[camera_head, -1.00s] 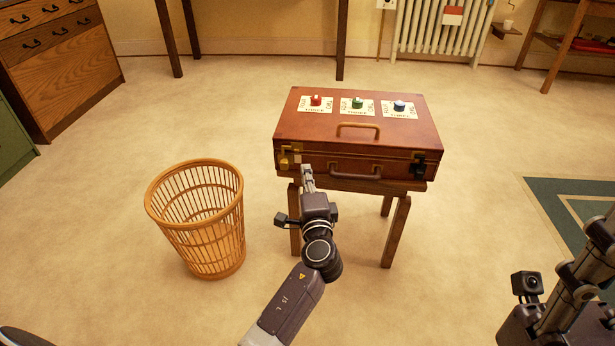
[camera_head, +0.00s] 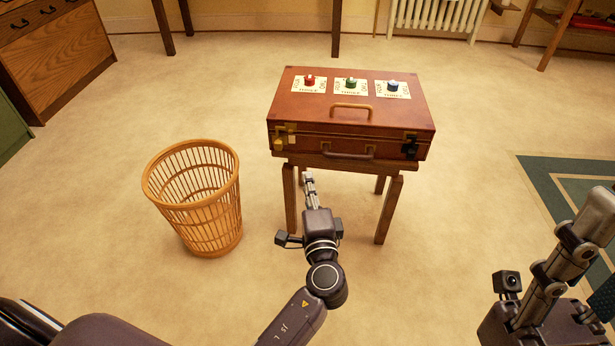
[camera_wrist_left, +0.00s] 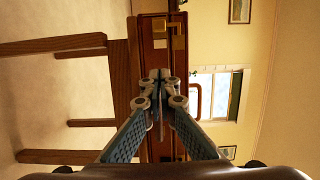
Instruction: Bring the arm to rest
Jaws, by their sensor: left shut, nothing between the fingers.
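My left gripper (camera_head: 309,178) is shut and empty, in front of the wooden stand and below the front face of the brown case in the head view. Its closed fingers also show in the left wrist view (camera_wrist_left: 160,78), with the case (camera_wrist_left: 153,60) behind them. My right arm shows at the lower right of the head view, and I cannot make out its fingertips. The case (camera_head: 300,110) lies closed on the stand (camera_head: 388,210), with a red knob (camera_head: 309,79), a green knob (camera_head: 350,83) and a blue knob (camera_head: 392,86) on its top.
A wicker basket (camera_head: 205,215) stands on the floor left of the stand. A wooden cabinet (camera_head: 55,65) is at the far left, a radiator (camera_head: 437,15) at the back and a green rug (camera_head: 550,190) at the right. The floor between the basket and the stand is clear.

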